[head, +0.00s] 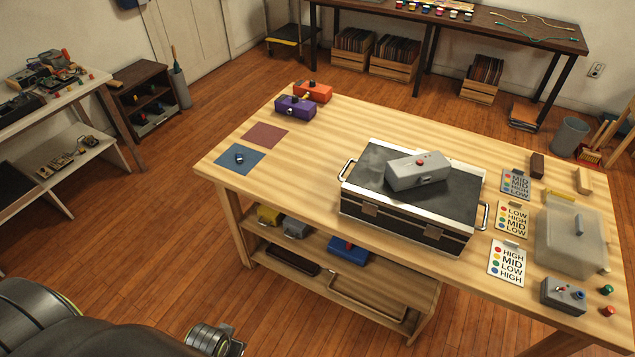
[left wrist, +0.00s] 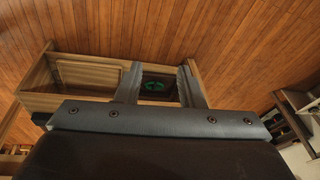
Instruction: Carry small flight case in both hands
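The small flight case (head: 400,223) is black with silver edges and stands on the wooden table in the head view. It has a silver handle at its left end (head: 346,170) and another at its right end (head: 485,215). A grey box with a red button (head: 418,172) lies on its lid. My left gripper (left wrist: 158,75) shows in the left wrist view with its two fingers apart and nothing between them. The floor and a wooden shelf unit lie beyond the fingers. The case is not in that view. My right gripper is in neither view.
The wooden table (head: 330,125) has clear room left of the case. Orange (head: 313,92) and purple (head: 295,107) boxes stand at its far left corner. Label cards (head: 507,262), a translucent bin (head: 570,238) and a grey switch box (head: 563,295) crowd its right end.

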